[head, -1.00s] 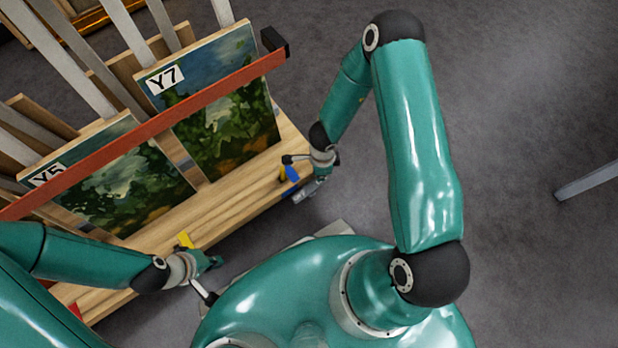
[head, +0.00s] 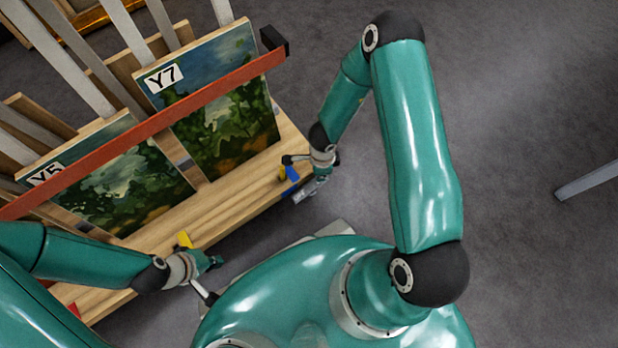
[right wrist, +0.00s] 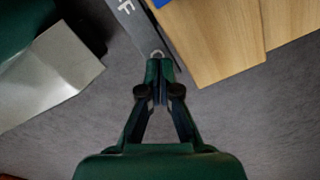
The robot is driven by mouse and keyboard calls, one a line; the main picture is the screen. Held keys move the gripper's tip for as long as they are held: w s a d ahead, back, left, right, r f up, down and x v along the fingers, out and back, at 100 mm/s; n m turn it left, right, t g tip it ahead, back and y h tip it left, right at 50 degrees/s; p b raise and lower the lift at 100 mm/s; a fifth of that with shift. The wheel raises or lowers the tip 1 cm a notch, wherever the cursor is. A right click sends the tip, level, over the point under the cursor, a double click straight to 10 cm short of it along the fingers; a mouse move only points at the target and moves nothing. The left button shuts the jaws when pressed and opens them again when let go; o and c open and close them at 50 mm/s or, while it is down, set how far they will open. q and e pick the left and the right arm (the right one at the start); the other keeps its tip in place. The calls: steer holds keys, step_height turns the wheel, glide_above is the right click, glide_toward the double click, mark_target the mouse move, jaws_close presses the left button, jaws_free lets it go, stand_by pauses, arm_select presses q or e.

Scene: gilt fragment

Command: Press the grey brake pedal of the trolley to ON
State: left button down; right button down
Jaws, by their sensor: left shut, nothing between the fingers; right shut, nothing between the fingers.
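In the right wrist view the grey pedal (right wrist: 133,24) runs diagonally beside the wooden deck (right wrist: 215,40), with a white letter F at the top edge. My right gripper (head: 319,176) is shut and empty at the pedal. In the right wrist view its tips (right wrist: 158,62) overlap the pedal; I cannot tell whether they touch it. My left gripper (head: 213,262) is shut and empty by the deck's near edge.
Paintings labelled Y7 (head: 215,110) and Y5 (head: 120,190) stand behind a red bar (head: 150,130). A yellow piece (head: 185,240) sits on the deck's near edge by my left gripper. A grey bar (head: 588,180) lies at the far right. The floor between is clear.

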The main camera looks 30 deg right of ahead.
steer(key=shift+f+b, duration=0.85)
steer(key=shift+f, duration=0.35)
stand_by(0.3)
step_height(320, 180, up, 7)
steer(key=p, duration=0.7)
stand_by(0.3)
stand_by(0.3)
